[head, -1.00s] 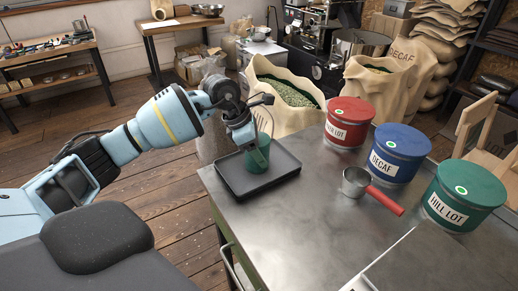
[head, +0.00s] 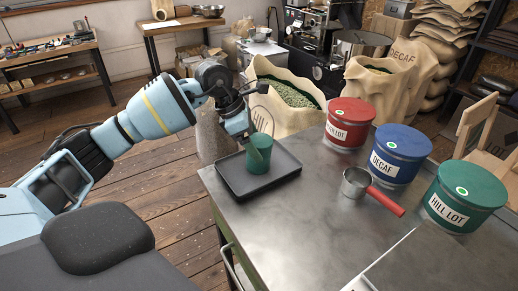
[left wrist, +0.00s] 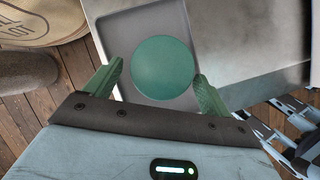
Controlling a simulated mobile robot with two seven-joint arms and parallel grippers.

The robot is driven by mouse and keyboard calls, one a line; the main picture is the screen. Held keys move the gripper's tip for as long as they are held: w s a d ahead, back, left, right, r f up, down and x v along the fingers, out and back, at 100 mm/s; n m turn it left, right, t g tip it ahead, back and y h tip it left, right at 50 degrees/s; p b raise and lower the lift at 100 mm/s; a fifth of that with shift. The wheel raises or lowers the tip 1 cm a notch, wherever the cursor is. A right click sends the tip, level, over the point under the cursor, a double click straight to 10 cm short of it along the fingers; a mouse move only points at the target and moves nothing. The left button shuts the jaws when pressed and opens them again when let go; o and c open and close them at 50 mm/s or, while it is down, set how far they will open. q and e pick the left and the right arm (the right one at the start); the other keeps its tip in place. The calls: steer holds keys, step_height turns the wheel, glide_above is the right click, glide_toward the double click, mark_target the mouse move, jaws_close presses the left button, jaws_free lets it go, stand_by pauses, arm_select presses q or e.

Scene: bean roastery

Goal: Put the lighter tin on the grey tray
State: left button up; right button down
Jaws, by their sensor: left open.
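A small green tin (head: 258,158) stands upright on the grey tray (head: 286,163) at the table's far left corner. In the left wrist view the tin (left wrist: 164,68) shows from above as a round green lid, with the tray (left wrist: 112,30) around it. My left gripper (head: 259,138) is open just above the tin. In the left wrist view its green fingers (left wrist: 158,72) stand apart on either side of the lid, with no grip on it. My right gripper is not in view. No second small tin shows.
On the metal table stand large red (head: 349,124), blue DECAF (head: 398,155) and green HILL LOT (head: 462,198) containers. A metal scoop with a red handle (head: 385,201) lies before them. Sacks (head: 290,92) stand behind the table. The table's middle is clear.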

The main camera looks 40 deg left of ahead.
arm_select(q)
steer(key=v, duration=0.8)
steer(key=shift+r, duration=0.25)
steer(key=shift+a, duration=0.1)
